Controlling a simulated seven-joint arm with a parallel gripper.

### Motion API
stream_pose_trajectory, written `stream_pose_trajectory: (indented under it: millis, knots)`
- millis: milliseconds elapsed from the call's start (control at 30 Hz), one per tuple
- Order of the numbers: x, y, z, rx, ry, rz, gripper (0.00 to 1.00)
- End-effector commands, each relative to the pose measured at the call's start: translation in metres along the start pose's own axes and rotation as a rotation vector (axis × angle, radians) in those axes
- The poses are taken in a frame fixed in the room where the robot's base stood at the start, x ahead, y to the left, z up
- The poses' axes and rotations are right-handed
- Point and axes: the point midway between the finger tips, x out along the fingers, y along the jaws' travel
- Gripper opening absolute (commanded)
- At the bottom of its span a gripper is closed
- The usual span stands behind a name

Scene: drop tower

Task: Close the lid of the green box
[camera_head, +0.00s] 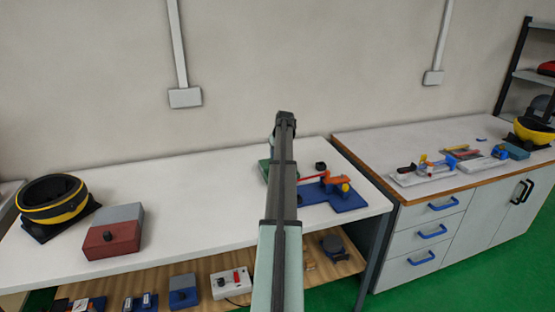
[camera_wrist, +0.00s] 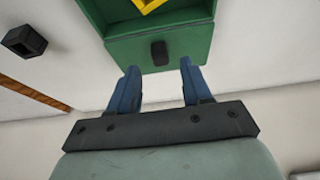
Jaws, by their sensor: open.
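The green box (camera_wrist: 180,45) is at the top of the wrist view. A black knob (camera_wrist: 159,53) is on its green face nearest my gripper. Something yellow (camera_wrist: 150,4) shows in the box's open, darker inside. I cannot make out the lid as a separate part. In the head view the green box (camera_head: 264,168) is mostly hidden behind my arm. My gripper (camera_wrist: 157,66) is open and empty. Its two blue fingers point toward the box, one on each side of the knob, with space between fingers and knob.
A dark hollow block (camera_wrist: 24,41) lies left of the box in the wrist view. A blue base with an orange clamp (camera_head: 340,192) stands right of my arm. A red-and-grey box (camera_head: 112,236) and a yellow-black ring (camera_head: 52,198) stand left, with bare white table between.

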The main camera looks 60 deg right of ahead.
Motion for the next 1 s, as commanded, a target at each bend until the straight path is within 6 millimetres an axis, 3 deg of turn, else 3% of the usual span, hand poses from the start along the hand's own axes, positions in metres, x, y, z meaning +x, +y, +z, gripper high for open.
stream_pose_trajectory:
  millis: [100,300,700,1000]
  knots:
    - [0.018,0.000,-0.001,0.000,-0.001,0.000,0.49]
    - [0.035,0.000,0.000,0.000,0.000,0.000,0.49]
    - [0.039,0.000,0.000,0.000,0.001,0.000,0.49]
    - [0.039,0.000,0.000,0.000,0.001,0.000,0.21]
